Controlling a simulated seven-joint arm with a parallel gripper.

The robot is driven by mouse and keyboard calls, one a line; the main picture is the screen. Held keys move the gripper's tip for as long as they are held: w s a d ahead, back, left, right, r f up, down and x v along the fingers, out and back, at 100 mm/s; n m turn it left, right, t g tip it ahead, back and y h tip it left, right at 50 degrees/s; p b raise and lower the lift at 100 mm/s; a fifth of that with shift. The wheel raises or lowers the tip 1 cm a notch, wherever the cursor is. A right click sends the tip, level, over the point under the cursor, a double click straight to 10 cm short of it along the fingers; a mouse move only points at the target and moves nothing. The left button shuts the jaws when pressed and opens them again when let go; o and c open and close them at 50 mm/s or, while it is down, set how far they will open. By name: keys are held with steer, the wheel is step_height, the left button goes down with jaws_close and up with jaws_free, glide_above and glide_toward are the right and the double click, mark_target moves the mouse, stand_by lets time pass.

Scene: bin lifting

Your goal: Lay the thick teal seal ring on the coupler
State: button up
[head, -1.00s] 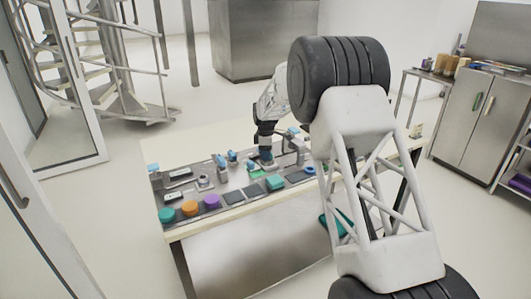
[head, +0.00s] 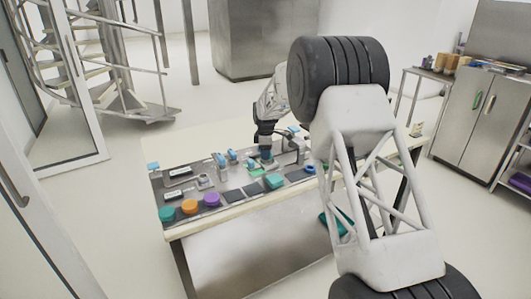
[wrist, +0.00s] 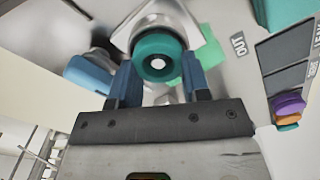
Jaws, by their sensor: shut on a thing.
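The thick teal seal ring (wrist: 146,43) is between the blue fingertips of my gripper (wrist: 159,78) in the wrist view, which is shut on it. A pale spot shows through its hole. A silver, diamond-shaped metal flange (wrist: 185,16), which looks like the coupler, lies behind the ring. The ring overlaps it in this view; whether they touch I cannot tell. In the head view my gripper (head: 266,154) is low over the back middle of the bench, and the ring is too small to make out.
A green block (head: 274,181) and dark pads (head: 234,196) lie in front. Teal, orange and purple round pieces (head: 212,199) stand at the front left. Blue-topped fixtures (head: 220,160) stand left of my gripper.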

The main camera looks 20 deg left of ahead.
steer(key=o, duration=1.4)
steer(key=shift+o, duration=0.2)
steer(key=shift+r, duration=0.1)
steer(key=shift+r, duration=3.9)
